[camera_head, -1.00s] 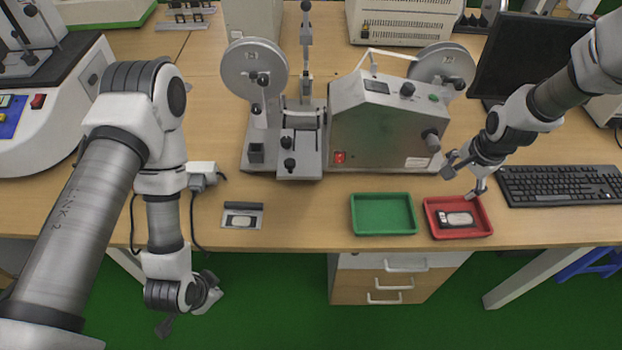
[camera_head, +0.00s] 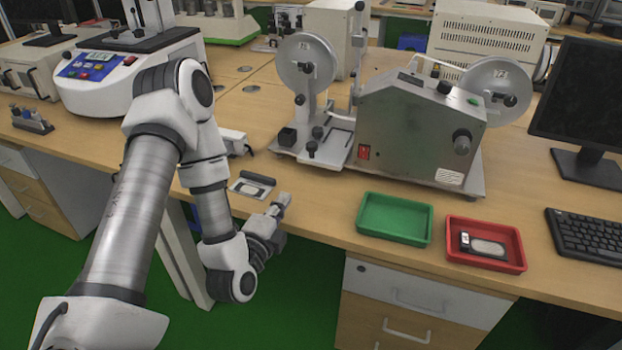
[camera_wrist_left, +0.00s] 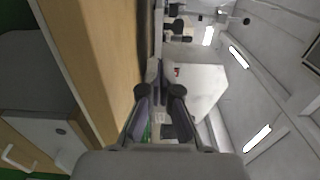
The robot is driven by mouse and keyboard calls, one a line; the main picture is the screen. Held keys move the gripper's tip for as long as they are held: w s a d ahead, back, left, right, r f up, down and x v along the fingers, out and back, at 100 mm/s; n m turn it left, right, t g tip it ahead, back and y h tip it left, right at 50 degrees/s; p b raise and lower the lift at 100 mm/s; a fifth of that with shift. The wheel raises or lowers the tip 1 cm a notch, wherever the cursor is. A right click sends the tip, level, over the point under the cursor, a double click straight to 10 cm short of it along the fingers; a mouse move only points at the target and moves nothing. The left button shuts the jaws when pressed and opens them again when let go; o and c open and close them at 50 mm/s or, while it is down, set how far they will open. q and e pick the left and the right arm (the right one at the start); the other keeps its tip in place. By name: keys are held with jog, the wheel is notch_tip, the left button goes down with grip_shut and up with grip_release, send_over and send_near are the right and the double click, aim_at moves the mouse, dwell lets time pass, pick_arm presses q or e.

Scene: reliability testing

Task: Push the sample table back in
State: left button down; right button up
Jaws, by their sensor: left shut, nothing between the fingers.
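The grey metal tester (camera_head: 415,125) with two reels stands on the wooden table. A light grey sliding plate (camera_head: 335,147) with black knobs juts toward me at its left front; I take this as the sample table. A flat grey holder with a pale oval sample (camera_head: 250,188) lies apart near the front edge. My left gripper (camera_head: 282,204) is shut and empty, just right of that holder at the table's front edge, in front of the sliding plate and apart from it. In the left wrist view its closed fingers (camera_wrist_left: 158,88) point toward the tester. My right gripper is out of view.
A green tray (camera_head: 395,240) and a red tray (camera_head: 517,265) holding a small sample item stand at the front edge. A keyboard (camera_head: 590,233) and monitor (camera_head: 580,105) are at the right. Bare table lies between the gripper and the tester.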

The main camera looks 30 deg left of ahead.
aim_at(309, 160)
pick_arm(q)
jog(key=x, duration=1.2)
jog(key=shift+w+d+r+b, duration=0.15)
jog(key=shift+w+r+b, duration=0.1)
jog(key=shift+w+b, duration=0.05)
jog(key=shift+w, duration=0.35)
jog(key=x, duration=0.3)
jog(key=shift+w, duration=0.5)
jog(key=shift+f, duration=0.1)
